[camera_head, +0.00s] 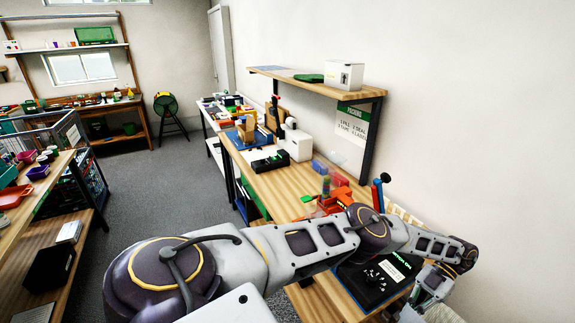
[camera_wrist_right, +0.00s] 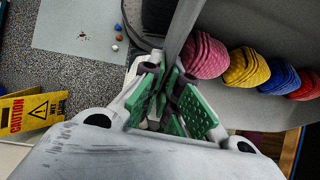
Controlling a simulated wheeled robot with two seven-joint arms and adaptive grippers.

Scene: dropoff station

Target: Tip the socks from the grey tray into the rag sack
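In the right wrist view the grey tray (camera_wrist_right: 187,26) has a wall running between my right gripper's fingers. A row of rolled socks lies in it: pink (camera_wrist_right: 204,56), yellow (camera_wrist_right: 246,66), blue (camera_wrist_right: 280,77) and red (camera_wrist_right: 306,86). My right gripper (camera_wrist_right: 172,95), with green finger pads, appears shut on the tray's wall, beside the pink sock. In the head view an arm of mine crosses from lower left to right and bends down; its fingers do not show. I cannot make out the rag sack for certain. The tray is not visible in the head view.
A wooden bench (camera_head: 277,184) runs along the right wall, with red and green items and a black case (camera_head: 375,279). A shelf (camera_head: 322,86) hangs above it. A cluttered table (camera_head: 22,221) stands left. Grey floor (camera_head: 151,178) lies between. A yellow caution sign (camera_wrist_right: 27,112) shows low.

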